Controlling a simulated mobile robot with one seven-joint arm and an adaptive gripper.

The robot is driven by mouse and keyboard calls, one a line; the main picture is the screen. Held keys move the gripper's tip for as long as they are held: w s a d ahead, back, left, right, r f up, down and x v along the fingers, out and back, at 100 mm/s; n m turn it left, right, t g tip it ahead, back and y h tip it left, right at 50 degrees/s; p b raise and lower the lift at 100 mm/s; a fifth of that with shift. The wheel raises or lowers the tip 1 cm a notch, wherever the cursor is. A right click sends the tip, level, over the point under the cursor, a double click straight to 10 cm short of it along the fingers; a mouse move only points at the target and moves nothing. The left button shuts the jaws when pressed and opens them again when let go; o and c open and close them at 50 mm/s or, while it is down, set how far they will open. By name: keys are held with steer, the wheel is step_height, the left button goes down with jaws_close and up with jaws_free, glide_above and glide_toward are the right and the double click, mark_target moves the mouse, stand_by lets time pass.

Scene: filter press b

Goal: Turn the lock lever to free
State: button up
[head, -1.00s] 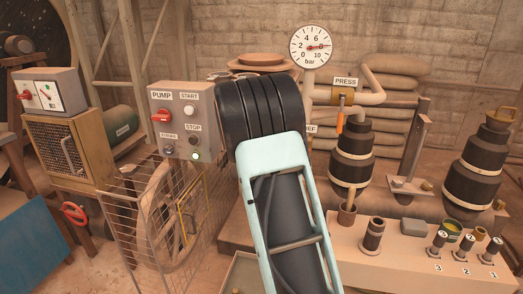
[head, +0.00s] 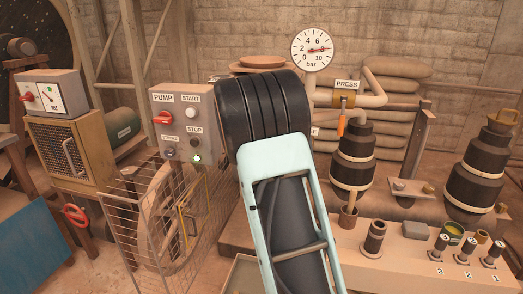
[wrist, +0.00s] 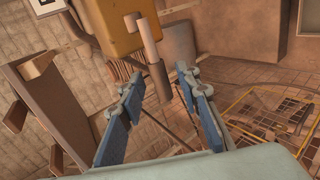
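My gripper (wrist: 158,85) is open in the wrist view, with two blue-padded fingers apart and nothing between the pads. A pale rod (wrist: 156,66) hangs beside an ochre block (wrist: 105,28) just beyond the fingertips, roughly in line with the gap; no contact shows. I cannot tell for sure whether this rod is the lock lever. In the head view my arm hides the gripper and what is behind it. No lever labelled as a lock is readable there.
A grey pump box (head: 181,123) with a red switch and buttons stands left of my arm, above a wire mesh cage (head: 150,222). Right of it are a gauge (head: 312,48), a PRESS valve with an orange handle (head: 341,125), and a bench with several switches (head: 415,252).

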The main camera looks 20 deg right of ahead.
steer(key=v, duration=1)
steer(key=shift+s+a+r, duration=0.1)
